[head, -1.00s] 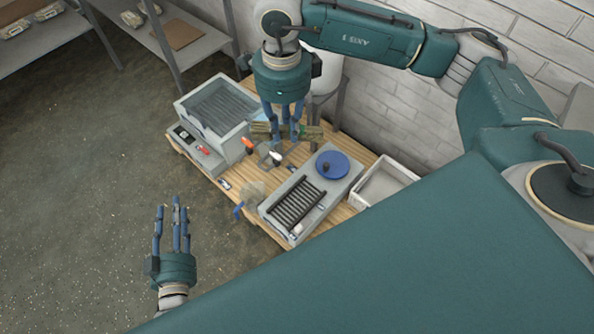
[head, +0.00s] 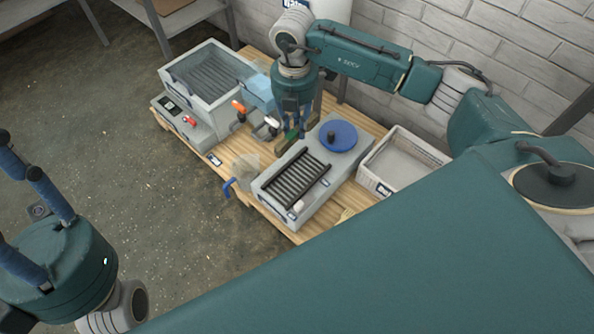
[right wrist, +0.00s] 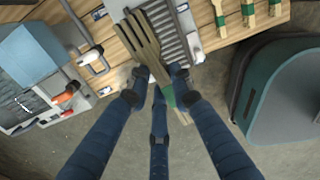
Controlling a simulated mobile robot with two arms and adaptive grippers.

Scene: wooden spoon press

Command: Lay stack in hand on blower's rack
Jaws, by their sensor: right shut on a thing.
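My right gripper (head: 292,132) is shut on a stack of wooden forks (right wrist: 146,42) with a green band (right wrist: 168,97). In the right wrist view the stack points up and left, its tines over the wood and beside or over the slats. The dark slatted rack (head: 296,178) is on the grey unit with a blue disc (head: 338,136); it also shows in the right wrist view (right wrist: 177,38). In the head view the gripper is behind the rack, and the stack is mostly hidden. My left gripper (head: 40,200) is open and empty at the left edge.
A grey machine with a clear-walled box (head: 212,85) stands left on the wooden table (head: 272,222). A light blue block (head: 260,92) and orange-tipped lever (head: 239,108) are beside it. A white crate (head: 405,162) stands right. Several banded wooden utensils (right wrist: 248,12) lie on the table.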

